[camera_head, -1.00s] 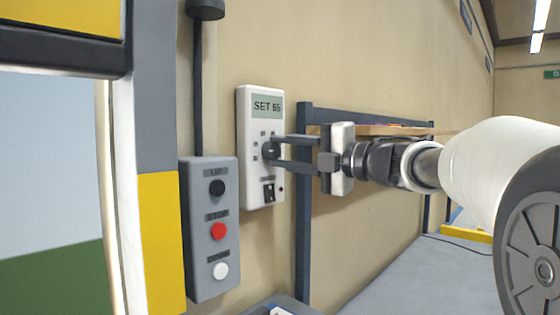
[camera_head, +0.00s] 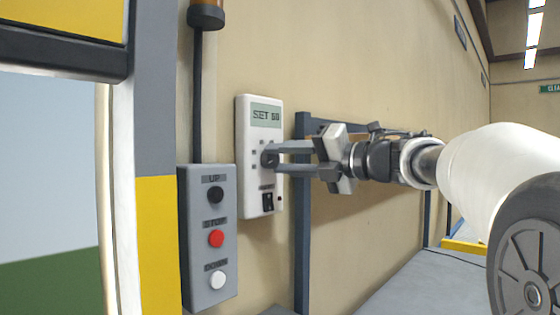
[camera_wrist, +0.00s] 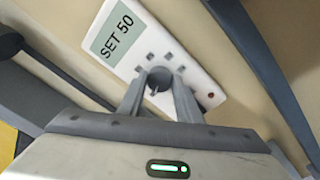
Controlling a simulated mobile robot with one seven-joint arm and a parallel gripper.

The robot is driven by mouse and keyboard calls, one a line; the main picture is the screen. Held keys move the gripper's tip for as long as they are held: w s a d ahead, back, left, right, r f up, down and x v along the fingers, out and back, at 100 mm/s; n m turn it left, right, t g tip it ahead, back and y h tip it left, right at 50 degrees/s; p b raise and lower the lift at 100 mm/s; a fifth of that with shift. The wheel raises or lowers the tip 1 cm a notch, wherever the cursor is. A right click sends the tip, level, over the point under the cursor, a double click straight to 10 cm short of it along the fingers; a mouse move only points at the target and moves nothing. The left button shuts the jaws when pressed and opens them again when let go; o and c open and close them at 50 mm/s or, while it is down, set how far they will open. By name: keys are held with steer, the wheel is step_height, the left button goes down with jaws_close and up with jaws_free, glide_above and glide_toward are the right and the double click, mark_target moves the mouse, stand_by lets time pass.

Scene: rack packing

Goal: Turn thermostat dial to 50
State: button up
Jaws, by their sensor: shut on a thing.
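The thermostat (camera_head: 245,130) is a white box on the beige wall, left of centre in the head view. Its display (camera_wrist: 117,38) reads SET 50 in the wrist view; the last digits are blurrier in the head view. The dark round dial (camera_wrist: 158,80) sits at the middle of the thermostat's face with small grey marks around it. My gripper (camera_head: 272,157) reaches in from the right, its two fingers shut on the dial. The wrist view shows one finger on each side of it. The fingers partly hide the dial.
A grey button box (camera_head: 226,262) with black UP, red STOP and white DOWN buttons hangs at lower left of the thermostat. A dark blue rack post (camera_head: 301,235) stands close on the right.

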steer(key=o, duration=1)
steer(key=shift+o, duration=0.2)
steer(key=p+v, duration=0.1)
steer(key=v, duration=1.6)
steer(key=shift+d, duration=0.2)
